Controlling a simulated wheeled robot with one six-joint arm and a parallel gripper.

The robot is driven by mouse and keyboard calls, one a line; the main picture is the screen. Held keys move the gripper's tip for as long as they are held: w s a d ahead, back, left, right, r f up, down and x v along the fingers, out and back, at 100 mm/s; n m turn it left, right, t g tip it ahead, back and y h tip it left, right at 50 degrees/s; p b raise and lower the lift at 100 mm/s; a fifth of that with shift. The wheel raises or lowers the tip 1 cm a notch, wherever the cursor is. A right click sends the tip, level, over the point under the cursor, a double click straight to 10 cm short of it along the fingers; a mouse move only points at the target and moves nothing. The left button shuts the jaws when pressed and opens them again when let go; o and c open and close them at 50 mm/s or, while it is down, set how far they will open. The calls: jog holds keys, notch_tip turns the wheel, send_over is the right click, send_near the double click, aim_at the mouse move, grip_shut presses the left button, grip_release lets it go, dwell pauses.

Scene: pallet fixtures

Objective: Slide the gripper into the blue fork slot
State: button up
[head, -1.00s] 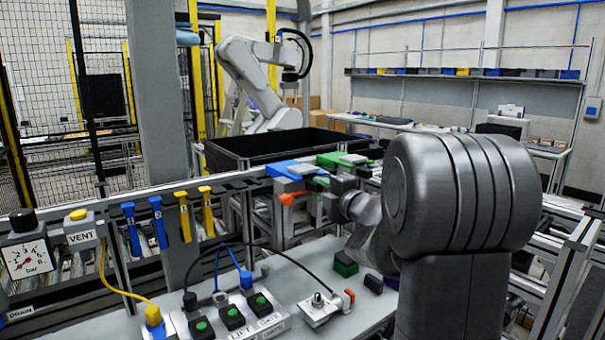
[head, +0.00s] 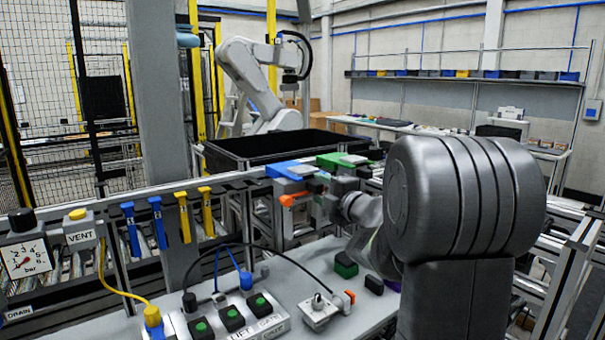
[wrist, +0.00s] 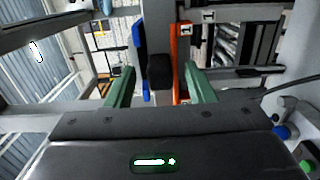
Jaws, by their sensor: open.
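A blue block (head: 284,170) sits on the rail at the middle of the head view, next to a green block (head: 335,160). A dark block (wrist: 160,72) shows between the fingers. A blue strip (wrist: 138,45) stands beside the left finger, and an orange strip (wrist: 181,60) is nearer the right finger. I cannot tell whether the fingers touch anything or where a slot opening lies.
An orange lever (head: 290,200) is close to the left of my gripper. Blue and yellow tags (head: 183,215) hang along the rail. A button box (head: 235,318) with cables stands on the grey bench (head: 290,275). A black tray (head: 265,146) is behind the rail.

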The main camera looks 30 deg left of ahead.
jog(key=b+v, duration=0.1)
jog(key=v, duration=1.2)
jog(key=shift+s+d+b, duration=0.15)
jog(key=shift+d+b, duration=0.1)
jog(key=shift+b, duration=0.1)
jog(key=shift+r, duration=0.1)
jog(key=p+x, duration=0.2)
jog(key=x, duration=1.2)
jog(key=shift+d, duration=0.1)
